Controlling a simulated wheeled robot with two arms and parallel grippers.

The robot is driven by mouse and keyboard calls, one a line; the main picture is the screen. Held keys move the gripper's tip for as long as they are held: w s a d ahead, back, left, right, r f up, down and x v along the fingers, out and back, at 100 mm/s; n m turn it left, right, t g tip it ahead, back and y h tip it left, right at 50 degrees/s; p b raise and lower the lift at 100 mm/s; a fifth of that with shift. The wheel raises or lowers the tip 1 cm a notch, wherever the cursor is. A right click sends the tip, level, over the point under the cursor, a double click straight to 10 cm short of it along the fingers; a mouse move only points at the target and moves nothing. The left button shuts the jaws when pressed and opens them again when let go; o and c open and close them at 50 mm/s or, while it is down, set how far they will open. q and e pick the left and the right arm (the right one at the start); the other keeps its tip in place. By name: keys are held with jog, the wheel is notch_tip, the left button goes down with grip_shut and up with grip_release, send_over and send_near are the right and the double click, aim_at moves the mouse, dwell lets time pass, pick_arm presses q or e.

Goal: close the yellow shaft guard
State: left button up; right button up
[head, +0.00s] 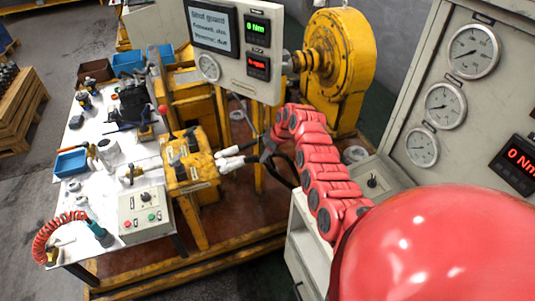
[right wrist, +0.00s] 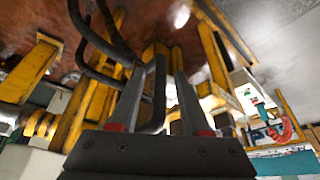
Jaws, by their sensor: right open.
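Yellow metalwork fills the middle of the head view; I cannot tell for sure which piece is the shaft guard. A yellow block (head: 192,172) with dark fittings on top stands there beside the table. My right gripper (head: 222,159) has pale fingers pointing left, close to the block's right side; I cannot tell if they touch it. In the right wrist view its two grey fingers (right wrist: 159,75) are apart. A black loop (right wrist: 157,98) shows between them, and I cannot tell whether it is held. Yellow bars (right wrist: 215,60) lie beyond. My left gripper is not in view.
A panel (head: 238,45) with a sign and readouts stands above the yellow frame. A round yellow housing (head: 340,65) is behind it. A white table (head: 110,185) with tools and a control box (head: 144,213) is left. A gauge cabinet (head: 435,80) stands right.

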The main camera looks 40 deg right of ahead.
jog(key=shift+c, duration=0.3)
grip_shut()
dwell(1.1)
